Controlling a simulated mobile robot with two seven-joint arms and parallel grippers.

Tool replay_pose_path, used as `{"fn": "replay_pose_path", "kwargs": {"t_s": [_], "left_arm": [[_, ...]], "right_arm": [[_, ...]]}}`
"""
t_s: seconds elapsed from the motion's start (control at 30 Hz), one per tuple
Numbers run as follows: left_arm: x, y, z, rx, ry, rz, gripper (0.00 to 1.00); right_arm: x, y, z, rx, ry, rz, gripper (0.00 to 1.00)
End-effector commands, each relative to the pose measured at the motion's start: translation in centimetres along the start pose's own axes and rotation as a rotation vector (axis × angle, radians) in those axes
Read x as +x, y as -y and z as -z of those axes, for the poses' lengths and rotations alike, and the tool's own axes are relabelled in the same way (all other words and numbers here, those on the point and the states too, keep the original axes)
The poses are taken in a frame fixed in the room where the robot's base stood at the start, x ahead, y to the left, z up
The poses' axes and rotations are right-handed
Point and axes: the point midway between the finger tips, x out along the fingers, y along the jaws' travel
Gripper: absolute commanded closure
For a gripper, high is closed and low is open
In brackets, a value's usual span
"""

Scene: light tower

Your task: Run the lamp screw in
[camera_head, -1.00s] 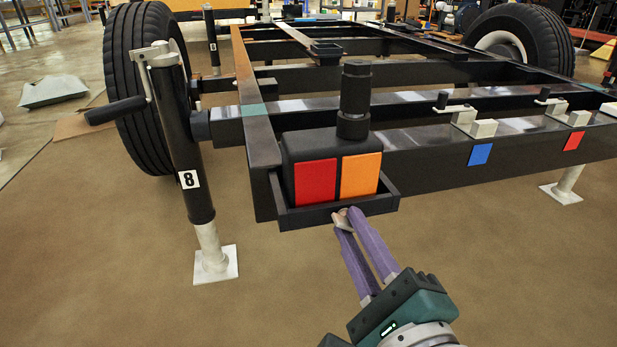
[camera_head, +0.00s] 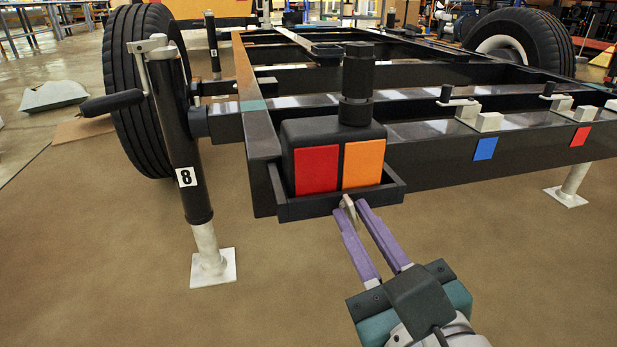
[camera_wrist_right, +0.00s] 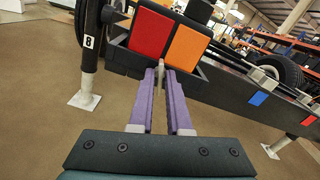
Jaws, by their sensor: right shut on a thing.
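The lamp (camera_head: 318,171), with a red panel and an orange panel on its front, sits in a black tray-like bracket (camera_head: 300,209) at the frame's near corner. The lamp screw (camera_head: 348,208) shows as a small pale flat tab under the bracket's front edge. My right gripper (camera_head: 353,205) comes from below, its two purple fingers closed on the tab. In the right wrist view the screw (camera_wrist_right: 161,73) stands between the fingertips, just below the lamp. Its shaft is hidden. My left gripper is out of view.
A black jack post (camera_head: 183,150) marked 8, with a crank handle (camera_head: 110,104), stands left of the lamp. A tyre (camera_head: 136,95) is behind it. A black cylinder (camera_head: 357,85) rises behind the lamp. The floor below is clear.

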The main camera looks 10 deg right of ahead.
Motion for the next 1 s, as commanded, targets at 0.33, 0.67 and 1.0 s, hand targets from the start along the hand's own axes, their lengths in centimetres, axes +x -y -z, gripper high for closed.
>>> {"fn": "replay_pose_path", "kwargs": {"t_s": [0.33,0.67,1.0], "left_arm": [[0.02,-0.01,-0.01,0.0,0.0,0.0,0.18],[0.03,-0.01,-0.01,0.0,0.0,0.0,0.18],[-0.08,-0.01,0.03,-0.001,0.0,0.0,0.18]], "right_arm": [[0.07,0.11,-0.46,0.018,0.01,0.004,1.0],[0.06,0.08,-0.33,0.017,0.007,0.003,0.66],[-0.34,0.05,-0.14,0.016,0.001,0.0,0.62]]}}
